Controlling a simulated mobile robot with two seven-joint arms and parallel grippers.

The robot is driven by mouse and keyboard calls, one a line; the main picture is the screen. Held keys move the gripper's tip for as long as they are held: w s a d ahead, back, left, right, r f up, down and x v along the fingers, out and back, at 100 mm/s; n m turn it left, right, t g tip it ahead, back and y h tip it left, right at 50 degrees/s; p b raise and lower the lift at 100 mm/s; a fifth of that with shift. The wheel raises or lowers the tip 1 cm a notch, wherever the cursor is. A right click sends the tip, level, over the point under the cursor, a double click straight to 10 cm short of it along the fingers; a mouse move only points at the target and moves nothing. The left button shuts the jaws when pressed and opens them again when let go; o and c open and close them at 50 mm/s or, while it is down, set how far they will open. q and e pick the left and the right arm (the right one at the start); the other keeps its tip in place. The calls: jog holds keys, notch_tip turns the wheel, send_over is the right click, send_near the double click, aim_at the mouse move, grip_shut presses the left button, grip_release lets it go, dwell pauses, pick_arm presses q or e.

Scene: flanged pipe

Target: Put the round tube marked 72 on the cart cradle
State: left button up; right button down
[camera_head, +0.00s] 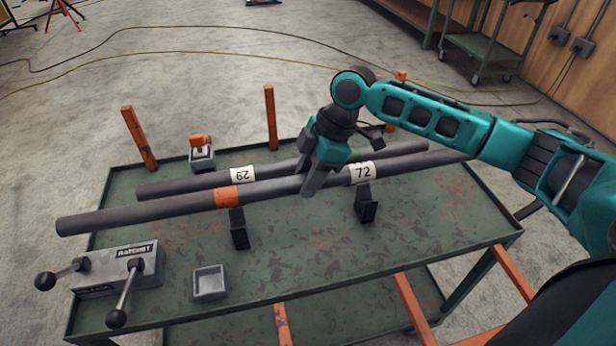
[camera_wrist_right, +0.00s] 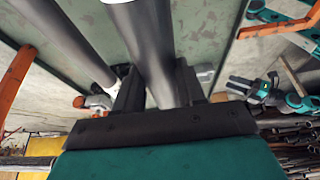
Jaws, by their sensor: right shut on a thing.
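The long dark grey round tube marked 72 (camera_head: 280,187) has a white label and an orange band. My right gripper (camera_head: 318,178) is shut around it between the band and the label. The tube also shows between the fingers in the right wrist view (camera_wrist_right: 150,45). The cart cradle has two black supports, one on the left (camera_head: 239,230) and one on the right (camera_head: 367,205), directly below the tube in the head view. I cannot tell whether the tube touches them. My left gripper shows small at the right of the wrist view (camera_wrist_right: 250,88); its finger opening is unclear.
Orange posts (camera_head: 270,117) stand along the cart's far edge. A lever box (camera_head: 110,268) and small grey tray (camera_head: 209,283) occupy the front left. The front right top is clear.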

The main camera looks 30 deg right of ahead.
jog(key=shift+w+f+b, duration=0.1)
jog(key=shift+f+b, duration=0.4)
jog(key=shift+f, duration=0.1)
jog(key=shift+f+b, duration=0.35)
jog(key=shift+b, duration=0.1)
jog(key=shift+f, duration=0.8)
pick_arm(q)
jog(key=shift+w+d+f+h, duration=0.3)
jog(key=shift+d+f+h, duration=0.1)
jog(key=shift+d, duration=0.25)
pick_arm(e)
jog(key=shift+f, duration=0.9)
pick_arm(q)
jog(key=shift+r+p, duration=0.5)
jog(key=shift+p, duration=0.05)
pick_arm(e)
jog(key=shift+f, duration=0.45)
